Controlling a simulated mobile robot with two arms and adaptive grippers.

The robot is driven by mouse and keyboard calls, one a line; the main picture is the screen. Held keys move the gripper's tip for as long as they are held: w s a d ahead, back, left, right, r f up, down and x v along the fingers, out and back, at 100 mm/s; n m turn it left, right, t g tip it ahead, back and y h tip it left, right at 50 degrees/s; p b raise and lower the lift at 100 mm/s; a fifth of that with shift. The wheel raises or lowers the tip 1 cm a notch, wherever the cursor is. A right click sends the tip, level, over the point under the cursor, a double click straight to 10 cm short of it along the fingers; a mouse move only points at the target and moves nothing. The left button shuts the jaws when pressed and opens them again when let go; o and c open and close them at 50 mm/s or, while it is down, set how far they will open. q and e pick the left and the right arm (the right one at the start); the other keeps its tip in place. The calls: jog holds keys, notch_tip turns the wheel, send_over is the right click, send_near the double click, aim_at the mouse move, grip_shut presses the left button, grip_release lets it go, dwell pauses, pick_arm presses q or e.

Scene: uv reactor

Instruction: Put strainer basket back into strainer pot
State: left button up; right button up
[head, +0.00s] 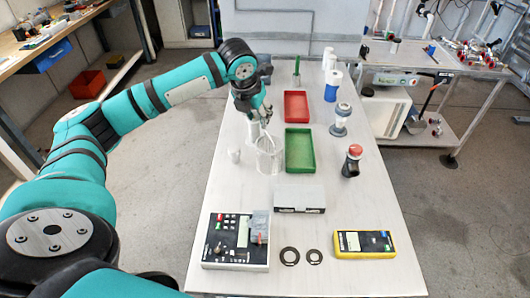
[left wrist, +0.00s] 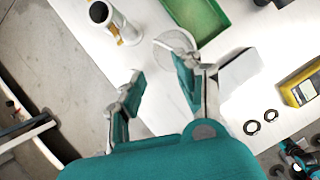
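A pale, see-through cylinder (head: 269,156) stands upright on the table left of the green tray. Its round top shows in the left wrist view (left wrist: 174,42), partly behind a finger. I cannot tell whether it is the strainer basket, the strainer pot or both nested. A white upright tube (head: 253,132) stands just behind it. A white tube with a dark open mouth (left wrist: 101,13) shows in the left wrist view. My left gripper (head: 262,115) is above the table near these pieces. In the left wrist view its fingers (left wrist: 163,88) are apart with nothing between them. My right gripper does not show.
The green tray (head: 314,150) and red tray (head: 296,107) lie farther right and back. A red-topped fitting (head: 352,161), a grey box (head: 300,198), a control unit (head: 226,240), black rings (head: 289,256) and a yellow meter (head: 364,244) stand around.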

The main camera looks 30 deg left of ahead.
pick_arm(q)
send_near(266, 140)
jog(key=shift+s+r+p, duration=0.15)
jog(key=shift+s+p, duration=0.05)
jog(key=shift+p, duration=0.2)
jog(key=shift+w+f, duration=0.25)
jog(key=shift+f, duration=0.25)
jog(key=p+x, duration=0.1)
jog(key=x, duration=0.3)
jog(key=shift+s+d+p, duration=0.15)
jog(key=shift+d+p, duration=0.1)
jog(key=shift+p, duration=0.15)
jog(key=shift+w+f, duration=0.2)
jog(key=shift+f, duration=0.4)
jog(key=shift+w+a+f, duration=0.1)
jog(key=shift+a+f, duration=0.05)
jog(key=c, duration=0.6)
grip_shut()
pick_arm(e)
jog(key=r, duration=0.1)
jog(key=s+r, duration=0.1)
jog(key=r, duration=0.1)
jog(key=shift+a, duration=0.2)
pick_arm(q)
jog(key=shift+w+r, duration=0.1)
jog(key=shift+r, duration=0.1)
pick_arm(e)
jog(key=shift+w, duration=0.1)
